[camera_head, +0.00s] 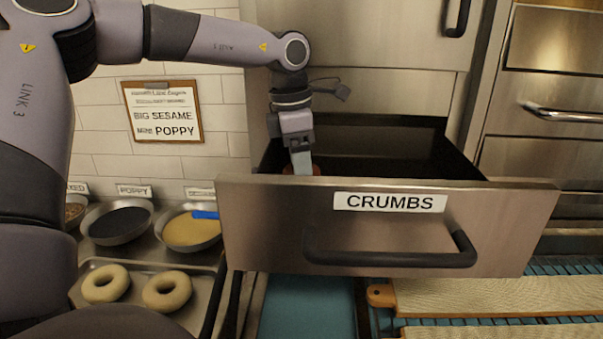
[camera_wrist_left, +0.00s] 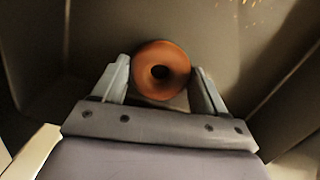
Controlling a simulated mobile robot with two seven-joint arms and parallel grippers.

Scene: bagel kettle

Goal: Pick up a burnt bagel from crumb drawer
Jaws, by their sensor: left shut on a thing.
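The crumb drawer (camera_head: 285,205), labelled CRUMBS, is pulled open in the head view. A brown bagel (camera_wrist_left: 178,57) with a dark hole shows between the fingers of my left gripper (camera_wrist_left: 161,82) in the left wrist view. My left gripper (camera_head: 301,168) reaches down into the left part of the drawer and is shut on the bagel. In the head view only a reddish-brown sliver of the bagel (camera_head: 316,169) shows above the drawer's front; the rest is hidden behind it. My right gripper is not in view.
The drawer front and its dark handle (camera_head: 390,259) stand close before the gripper. Steel drawers (camera_head: 560,80) rise at right. Pans of toppings (camera_head: 117,222) and a tray with two pale bagels (camera_head: 105,284) are at left. Wooden boards (camera_head: 480,297) lie below right.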

